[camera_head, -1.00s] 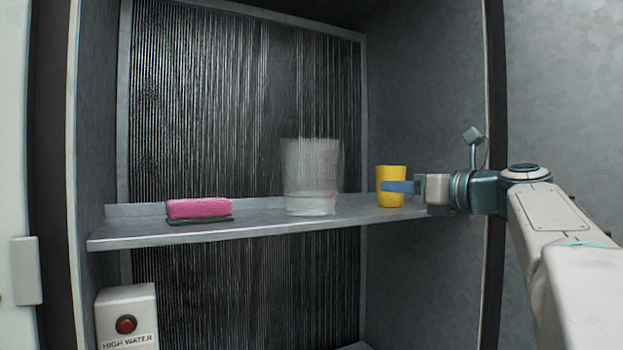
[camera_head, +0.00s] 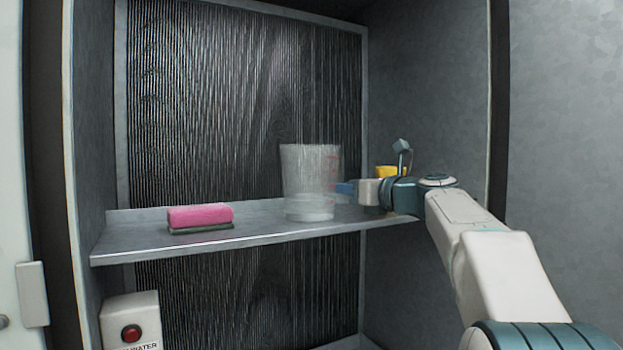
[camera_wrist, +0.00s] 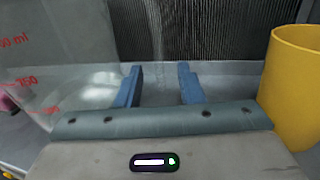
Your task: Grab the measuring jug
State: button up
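The measuring jug (camera_head: 309,180) is clear, with red markings, and stands upright on the shelf. In the wrist view the jug (camera_wrist: 60,60) fills the left side, its red scale facing the camera. My gripper (camera_head: 344,190) is at the jug's right side in the head view, level with its lower half. In the wrist view the two blue fingers of my gripper (camera_wrist: 160,86) are apart with nothing between them. The left finger is close to the jug's wall; I cannot tell whether they touch.
A yellow cup (camera_wrist: 292,85) stands close to the right of my gripper; my arm partly hides this cup (camera_head: 386,171) in the head view. A pink sponge (camera_head: 200,216) lies on the left of the metal shelf (camera_head: 250,235). A red-button box (camera_head: 131,322) is below. Cabinet walls enclose the shelf.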

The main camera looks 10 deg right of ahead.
grip_shut()
jog(key=shift+s+r, duration=0.1)
jog(key=shift+r, duration=0.1)
notch_tip(320, 180, up, 10)
dwell(1.4)
